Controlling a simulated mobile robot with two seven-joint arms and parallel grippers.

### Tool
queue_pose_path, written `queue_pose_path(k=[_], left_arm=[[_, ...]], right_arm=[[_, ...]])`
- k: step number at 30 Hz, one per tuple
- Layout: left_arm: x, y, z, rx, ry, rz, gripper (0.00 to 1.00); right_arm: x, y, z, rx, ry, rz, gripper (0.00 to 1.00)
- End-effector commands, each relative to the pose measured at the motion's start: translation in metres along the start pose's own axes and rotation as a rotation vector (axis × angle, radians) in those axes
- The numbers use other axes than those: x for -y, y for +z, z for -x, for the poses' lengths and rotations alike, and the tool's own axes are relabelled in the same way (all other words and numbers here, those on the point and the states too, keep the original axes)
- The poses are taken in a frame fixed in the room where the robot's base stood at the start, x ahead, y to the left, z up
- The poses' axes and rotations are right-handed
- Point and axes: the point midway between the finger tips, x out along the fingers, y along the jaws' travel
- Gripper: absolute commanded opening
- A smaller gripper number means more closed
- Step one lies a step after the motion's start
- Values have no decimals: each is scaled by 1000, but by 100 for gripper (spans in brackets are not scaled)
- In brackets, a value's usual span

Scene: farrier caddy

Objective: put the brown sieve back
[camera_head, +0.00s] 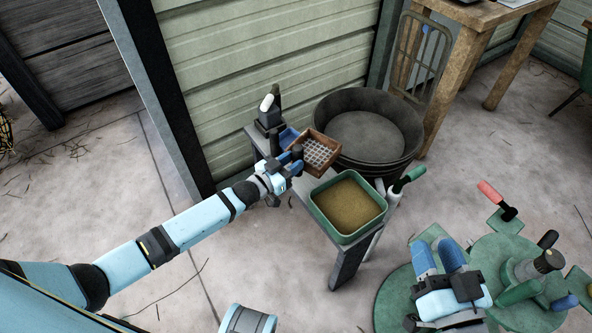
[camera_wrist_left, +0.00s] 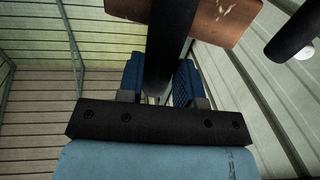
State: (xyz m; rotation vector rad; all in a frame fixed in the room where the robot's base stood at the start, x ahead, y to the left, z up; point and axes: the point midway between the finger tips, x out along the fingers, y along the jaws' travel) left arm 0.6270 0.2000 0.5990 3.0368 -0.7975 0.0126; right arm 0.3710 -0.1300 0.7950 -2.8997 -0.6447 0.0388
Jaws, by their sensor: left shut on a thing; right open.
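The brown sieve (camera_head: 325,139) is a square wooden frame with a pale grid mesh. It is at the far part of the grey bench (camera_head: 349,262), beside the green tray (camera_head: 318,211) of yellow-brown grains. My left gripper (camera_head: 297,153) is shut on the sieve's dark handle. In the left wrist view the dark round handle (camera_wrist_left: 172,45) stands between the blue fingers, with the brown wood (camera_wrist_left: 205,14) beyond. I cannot tell whether the sieve touches the bench. My right gripper (camera_head: 438,257) is open and empty at the lower right, in front of the bench.
A large dark round tub (camera_head: 340,107) stands behind the bench. A white-topped tool (camera_head: 267,103) stands at the bench's far left end. A green-handled tool (camera_head: 409,178) is at the right side. Round green stands (camera_head: 394,297) fill the lower right. The floor at left is mostly clear.

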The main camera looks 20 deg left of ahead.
Motion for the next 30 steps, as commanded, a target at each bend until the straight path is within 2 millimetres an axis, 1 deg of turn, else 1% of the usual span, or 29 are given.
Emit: queue_pose_path(k=[8, 20, 21, 23, 27, 30], left_arm=[[2, -1, -1, -2, 0, 1, 0], [2, -2, 0, -3, 0, 1, 0], [2, 0, 0, -3, 0, 1, 0], [2, 7, 0, -3, 0, 1, 0], [2, 20, 0, -3, 0, 0, 0], [2, 32, 0, -2, -1, 0, 0]], right_arm=[[2, -4, 0, -21, -8, -4, 43], [0, 0, 1, 8, 2, 0, 43], [-1, 4, 1, 17, 6, 0, 43], [0, 3, 1, -4, -2, -4, 43], [6, -8, -2, -69, -26, -12, 43], [12, -20, -2, -132, -53, -21, 43]])
